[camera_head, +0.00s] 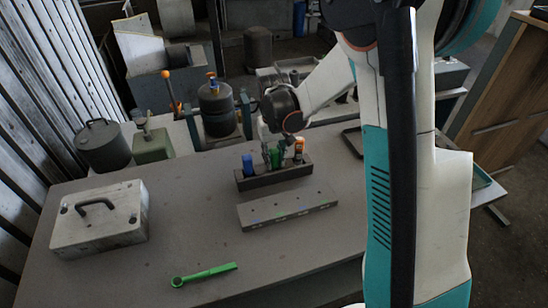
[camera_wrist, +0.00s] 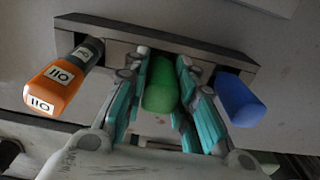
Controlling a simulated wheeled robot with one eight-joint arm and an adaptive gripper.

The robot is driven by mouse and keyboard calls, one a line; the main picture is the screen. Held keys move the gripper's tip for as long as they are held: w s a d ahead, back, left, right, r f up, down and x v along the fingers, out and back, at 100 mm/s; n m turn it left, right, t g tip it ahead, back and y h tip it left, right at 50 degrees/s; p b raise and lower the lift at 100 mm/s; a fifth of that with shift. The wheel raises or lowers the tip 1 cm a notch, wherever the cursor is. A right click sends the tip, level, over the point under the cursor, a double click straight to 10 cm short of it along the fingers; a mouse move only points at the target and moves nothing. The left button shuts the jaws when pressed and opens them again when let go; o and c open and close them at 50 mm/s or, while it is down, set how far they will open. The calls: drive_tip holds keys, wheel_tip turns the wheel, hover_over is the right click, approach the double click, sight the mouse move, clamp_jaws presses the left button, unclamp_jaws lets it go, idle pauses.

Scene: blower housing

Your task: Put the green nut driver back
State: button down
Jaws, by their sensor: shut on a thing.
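The green nut driver (camera_head: 275,158) stands in the dark holder block (camera_head: 246,184) on the table, between the blue-handled and the orange-handled drivers. In the wrist view its green handle (camera_wrist: 160,84) lies between the teal finger pads. My gripper (camera_head: 272,142) is above the holder and shut on this handle. In the wrist view my gripper (camera_wrist: 160,100) has one finger on each side of it. The holder (camera_wrist: 130,36) shows a slot for each handle. The green driver's lower end is hidden, so I cannot tell how deep it sits.
An orange driver (camera_head: 299,146) and a blue driver (camera_head: 247,165) flank it closely. A long grey block (camera_head: 287,208) lies in front. A green wrench (camera_head: 204,275) and a white box with a handle (camera_head: 100,215) are on the table. The table's middle left is clear.

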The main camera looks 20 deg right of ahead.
drive_tip(key=c, duration=0.8)
unclamp_jaws()
drive_tip(key=shift+o, duration=0.2)
drive_tip(key=shift+r, duration=0.1)
drive_tip(key=shift+r+p, duration=2.45)
drive_tip(key=shift+r, duration=1.45)
